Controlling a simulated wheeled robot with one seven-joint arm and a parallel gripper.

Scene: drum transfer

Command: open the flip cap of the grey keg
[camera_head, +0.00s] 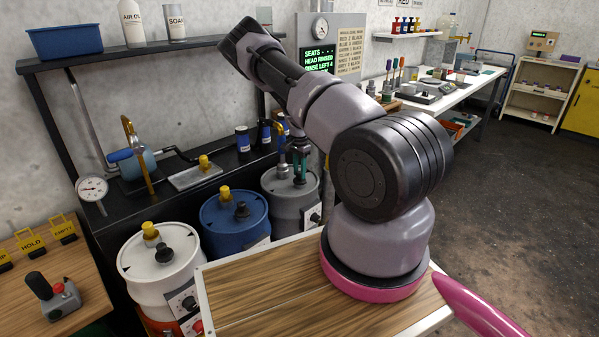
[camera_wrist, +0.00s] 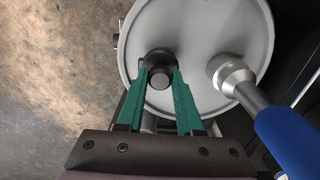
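The grey keg (camera_head: 290,207) stands at the right end of a row of three kegs, beside the wooden top in front of me. Its round lid (camera_wrist: 205,30) fills the upper part of the wrist view. A black cap (camera_wrist: 159,72) sits on this lid and looks closed. My gripper (camera_wrist: 161,72) has its green fingertips on either side of the cap, very close to it. I cannot tell whether they press on it. In the head view my gripper (camera_head: 300,172) points down over the lid.
A blue-handled tool (camera_wrist: 285,135) with a silver end stands on the lid, right of my fingers in the wrist view. The blue keg (camera_head: 235,222) and white keg (camera_head: 155,268) stand to the left. A dark bench (camera_head: 150,195) lies behind.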

